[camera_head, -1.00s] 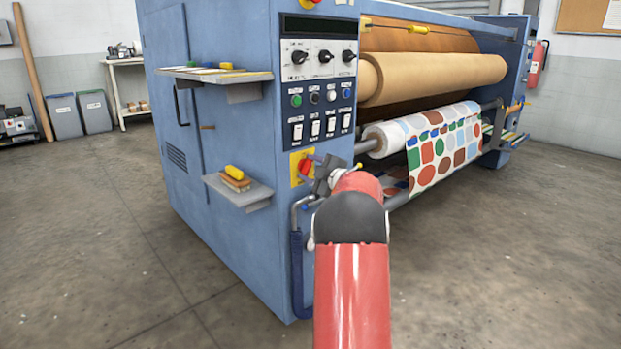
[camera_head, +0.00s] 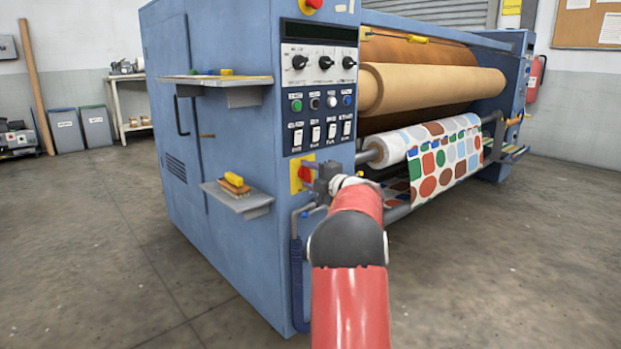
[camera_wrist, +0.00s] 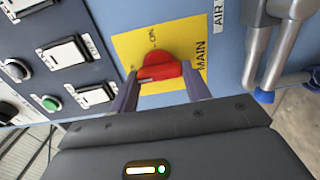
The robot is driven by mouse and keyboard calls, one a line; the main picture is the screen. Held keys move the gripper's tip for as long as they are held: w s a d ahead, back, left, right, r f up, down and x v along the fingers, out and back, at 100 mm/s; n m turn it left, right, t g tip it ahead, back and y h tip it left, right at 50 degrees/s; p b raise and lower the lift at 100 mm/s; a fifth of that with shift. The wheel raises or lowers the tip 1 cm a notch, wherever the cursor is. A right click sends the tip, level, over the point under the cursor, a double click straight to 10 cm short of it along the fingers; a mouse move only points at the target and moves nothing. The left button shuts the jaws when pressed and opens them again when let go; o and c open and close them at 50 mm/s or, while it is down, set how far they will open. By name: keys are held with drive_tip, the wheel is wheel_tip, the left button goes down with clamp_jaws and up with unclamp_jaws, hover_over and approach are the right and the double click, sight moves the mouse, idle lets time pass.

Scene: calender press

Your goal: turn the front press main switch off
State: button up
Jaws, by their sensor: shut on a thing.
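The main switch is a red rotary knob (camera_wrist: 160,68) on a yellow plate (camera_wrist: 188,36) marked "MAIN" in the wrist view. In the head view the red knob (camera_head: 305,174) sits low on the front panel of the blue press, partly hidden by my gripper. My gripper (camera_wrist: 160,84) has one finger on each side of the red knob and is shut on it. An "ON" mark shows on the plate above the knob. The knob's exact pointing direction is hard to tell.
The blue press (camera_head: 232,130) carries a panel of dials, buttons and rocker switches above the main switch. A small shelf (camera_head: 238,198) juts out to the left. Grey pipes (camera_wrist: 280,50) and a patterned fabric roll (camera_head: 430,155) are close on the right.

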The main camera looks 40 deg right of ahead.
drive_tip(key=shift+f, duration=0.1)
drive_tip(key=shift+c, duration=0.2)
drive_tip(key=o, duration=1)
drive_tip(key=s, duration=0.7)
drive_tip(key=shift+s+d, duration=0.3)
drive_tip(key=shift+s, duration=0.1)
